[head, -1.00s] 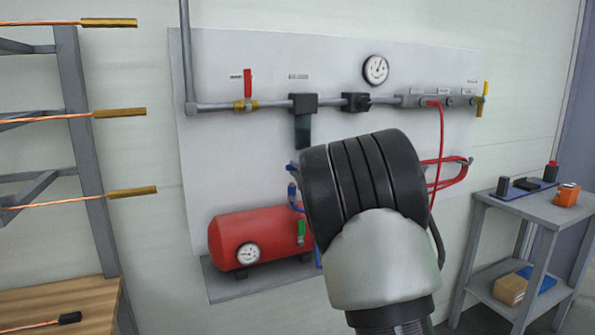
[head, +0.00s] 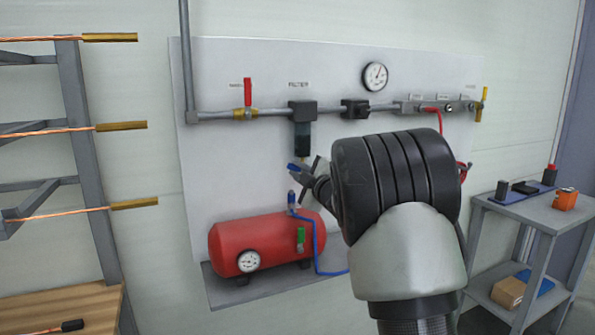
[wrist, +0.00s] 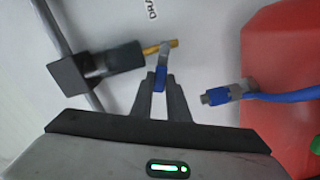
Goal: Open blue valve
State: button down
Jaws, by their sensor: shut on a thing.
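The blue valve handle (wrist: 160,77) shows in the wrist view, below a short brass piece (wrist: 160,46) at the end of the dark filter (wrist: 121,58). My gripper (wrist: 160,84) is shut on this handle, with one finger on each side of it. In the head view my gripper (head: 303,173) is just below the filter (head: 303,140) on the wall panel, with the blue handle (head: 292,167) at its tips. My arm hides part of the panel to the right.
A blue hose with a connector (wrist: 222,96) is close to the right of my fingers in the wrist view. The red tank (head: 265,243) sits below. A red-handled valve (head: 248,92) is on the pipe. A grey side table (head: 540,208) stands at right, a rack (head: 85,150) at left.

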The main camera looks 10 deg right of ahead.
aim_at(307, 156)
jog(key=r+m+p, duration=0.1)
jog(key=m, duration=0.1)
jog(key=d+m+p, duration=0.1)
jog(key=m+p, duration=0.1)
jog(key=m, duration=0.1)
jog(key=d+r+m+p, duration=0.1)
jog(key=m+p, duration=0.1)
jog(key=shift+w+r, duration=0.25)
jog(key=shift+r, duration=0.05)
jog(key=m+p, duration=0.1)
jog(key=d+m, duration=0.1)
jog(key=m, duration=0.1)
jog(key=shift+w+r+p, duration=0.1)
jog(key=shift+r+p, duration=0.05)
jog(key=shift+p, duration=0.2)
jog(key=shift+w+d+m+p, duration=0.1)
jog(key=shift+d+m+p, duration=0.2)
jog(key=shift+m+p, duration=0.35)
jog(key=shift+w+d+m+p, duration=0.1)
jog(key=shift+d+m+p, duration=0.2)
jog(key=shift+m, duration=0.55)
jog(key=c, duration=1.7)
grip_release()
